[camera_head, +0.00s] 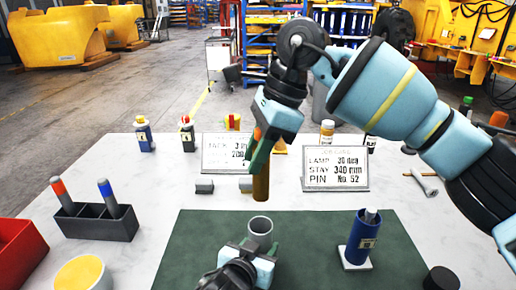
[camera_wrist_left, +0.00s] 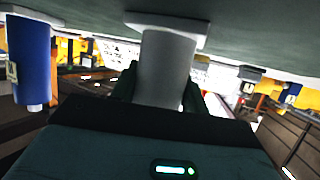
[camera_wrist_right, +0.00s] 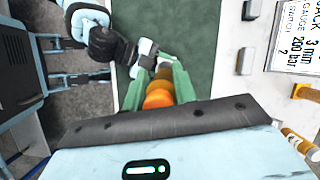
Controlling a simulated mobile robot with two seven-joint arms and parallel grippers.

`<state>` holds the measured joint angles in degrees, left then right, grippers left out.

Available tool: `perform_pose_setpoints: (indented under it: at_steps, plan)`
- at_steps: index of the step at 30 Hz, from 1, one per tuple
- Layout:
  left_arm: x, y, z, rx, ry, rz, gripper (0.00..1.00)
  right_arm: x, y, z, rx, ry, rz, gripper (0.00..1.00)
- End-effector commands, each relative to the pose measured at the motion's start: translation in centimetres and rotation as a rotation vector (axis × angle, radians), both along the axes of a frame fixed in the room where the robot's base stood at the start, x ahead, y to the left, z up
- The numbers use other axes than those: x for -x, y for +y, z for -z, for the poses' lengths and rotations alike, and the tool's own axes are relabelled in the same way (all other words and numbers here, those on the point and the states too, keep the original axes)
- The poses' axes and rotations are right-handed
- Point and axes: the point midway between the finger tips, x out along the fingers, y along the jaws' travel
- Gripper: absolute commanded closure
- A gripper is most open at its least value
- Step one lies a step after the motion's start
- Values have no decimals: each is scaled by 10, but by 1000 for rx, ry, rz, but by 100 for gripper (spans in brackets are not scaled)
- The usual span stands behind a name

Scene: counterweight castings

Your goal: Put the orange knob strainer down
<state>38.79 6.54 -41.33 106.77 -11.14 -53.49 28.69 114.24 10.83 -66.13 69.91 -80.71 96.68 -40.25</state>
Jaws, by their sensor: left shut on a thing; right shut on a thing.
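The orange knob strainer (camera_head: 261,186) shows as a brown-orange rod, held upright and pointing down in my right gripper (camera_head: 260,155). In the right wrist view its round orange end (camera_wrist_right: 158,97) sits between the green fingers. A grey open-topped tube (camera_head: 260,227) stands on the green mat just below the rod, with a visible gap between them. My left gripper (camera_head: 250,255) is shut around this tube; the left wrist view shows the tube (camera_wrist_left: 166,65) upside down with its white base.
A blue tube (camera_head: 363,240) with a grey piece inside stands right on the mat (camera_head: 310,260). A dark rack (camera_head: 95,225) holds red-topped and blue-topped rods at left.

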Motion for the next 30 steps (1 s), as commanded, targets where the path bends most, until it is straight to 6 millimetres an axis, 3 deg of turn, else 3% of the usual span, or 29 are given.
perform_pose_setpoints:
  at_steps: [30]
  plan:
    - [0, 0, -2, 2, -4, 1, 96, 0, -1, 103, 0, 1, 1, 96]
